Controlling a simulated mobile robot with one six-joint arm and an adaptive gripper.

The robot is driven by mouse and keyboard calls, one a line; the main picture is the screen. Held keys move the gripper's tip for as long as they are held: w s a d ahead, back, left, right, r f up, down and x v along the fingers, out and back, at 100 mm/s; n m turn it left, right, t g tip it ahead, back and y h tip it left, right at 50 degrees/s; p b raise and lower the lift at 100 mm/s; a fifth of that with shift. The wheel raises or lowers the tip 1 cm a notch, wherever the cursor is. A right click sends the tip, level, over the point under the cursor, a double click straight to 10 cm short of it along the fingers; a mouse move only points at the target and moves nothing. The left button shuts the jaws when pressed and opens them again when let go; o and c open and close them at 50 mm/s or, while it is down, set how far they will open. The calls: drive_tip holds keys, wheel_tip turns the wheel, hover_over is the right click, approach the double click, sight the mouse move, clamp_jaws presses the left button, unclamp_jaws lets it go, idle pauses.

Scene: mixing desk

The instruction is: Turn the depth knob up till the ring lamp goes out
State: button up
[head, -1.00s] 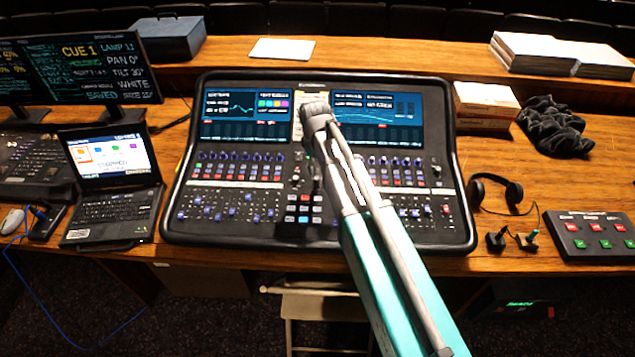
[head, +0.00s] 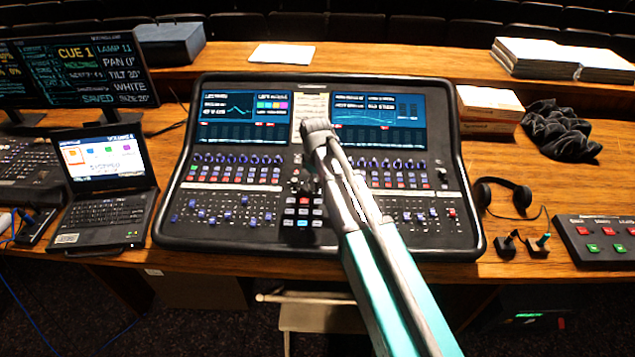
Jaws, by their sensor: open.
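The mixing desk (head: 465,240) stands on the wooden desk with two lit screens across its top. Rows of small blue-capped knobs run below the left screen (head: 240,158) and the right screen (head: 390,163). I cannot tell which knob is the depth knob, and no lit ring lamp can be made out. My arm reaches in from the lower right, its wrist over the strip between the screens. My gripper (head: 307,185) is a small dark shape below the wrist, low over the desk's middle, open. Its fingertips are hard to separate from the dark panel, and contact cannot be judged. My arm hides part of the centre-right controls.
An open laptop (head: 105,195) and a monitor (head: 80,68) stand at left. At right are headphones (head: 503,197), two small joysticks (head: 525,244), a button box (head: 600,240), a cardboard box (head: 490,108) and dark cloth (head: 560,130).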

clamp_jaws()
idle(0.4)
drive_tip(key=shift+m, duration=0.4)
drive_tip(key=m, duration=0.5)
drive_tip(key=shift+y, duration=0.3)
drive_tip(key=m, duration=0.6)
idle(0.3)
